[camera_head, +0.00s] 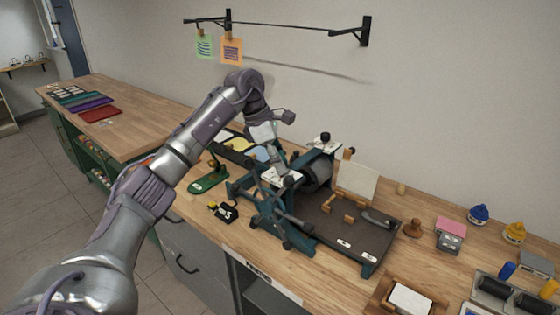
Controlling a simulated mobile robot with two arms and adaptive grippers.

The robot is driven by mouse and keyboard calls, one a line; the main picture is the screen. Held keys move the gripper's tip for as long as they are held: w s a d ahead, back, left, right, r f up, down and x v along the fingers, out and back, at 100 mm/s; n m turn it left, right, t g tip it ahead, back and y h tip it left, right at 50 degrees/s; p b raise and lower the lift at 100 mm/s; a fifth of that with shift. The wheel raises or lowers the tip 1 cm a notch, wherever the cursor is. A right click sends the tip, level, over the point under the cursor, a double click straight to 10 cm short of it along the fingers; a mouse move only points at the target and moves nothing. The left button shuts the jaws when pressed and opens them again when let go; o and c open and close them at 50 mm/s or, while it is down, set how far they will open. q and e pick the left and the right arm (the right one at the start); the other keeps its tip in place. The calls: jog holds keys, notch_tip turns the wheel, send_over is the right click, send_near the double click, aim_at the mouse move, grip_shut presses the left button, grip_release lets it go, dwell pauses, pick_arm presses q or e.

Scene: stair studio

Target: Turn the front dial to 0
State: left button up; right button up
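A dark teal press (317,173) with a roller and a spoked wheel stands on the wooden bench. A pale plate, which looks like the front dial (282,176), sits on top of its near post. A similar far dial (324,140) with a black knob sits on the far post. My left arm reaches in from the lower left, and my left gripper (274,158) points down just above the front dial. I cannot tell whether it touches the dial or whether its fingers are apart. The dial's marks are too small to read. My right gripper is not in view.
The press bed (365,232) extends right, with an upright pale board (357,181) beside the roller. A green stand (209,178) and a small black-and-yellow item (223,212) are on the left. A wooden stamp (413,228) and a wooden tray (386,300) are on the right.

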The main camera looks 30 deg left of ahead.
pick_arm(q)
grip_shut()
jog(key=shift+n, duration=0.3)
jog(key=n+t+y, duration=0.1)
jog(key=n, duration=0.2)
jog(key=shift+n, duration=0.3)
jog(key=n+y, duration=0.1)
jog(key=n, duration=0.1)
jog(key=n+t+y, duration=0.1)
jog(key=n, duration=0.2)
jog(key=shift+s+d, duration=0.1)
jog(key=shift+d, duration=0.05)
jog(key=n+y, duration=0.1)
jog(key=n, duration=0.2)
jog(key=n+y+b, duration=0.1)
jog(key=n, duration=0.1)
jog(key=shift+d+n, duration=0.15)
jog(key=shift+n, duration=0.25)
jog(key=n+y, duration=0.1)
jog(key=n, duration=0.1)
jog(key=n+g, duration=0.1)
jog(key=n, duration=0.1)
jog(key=shift+n+y+b, duration=0.35)
jog(key=shift+n+y, duration=0.05)
jog(key=o, duration=0.9)
grip_release()
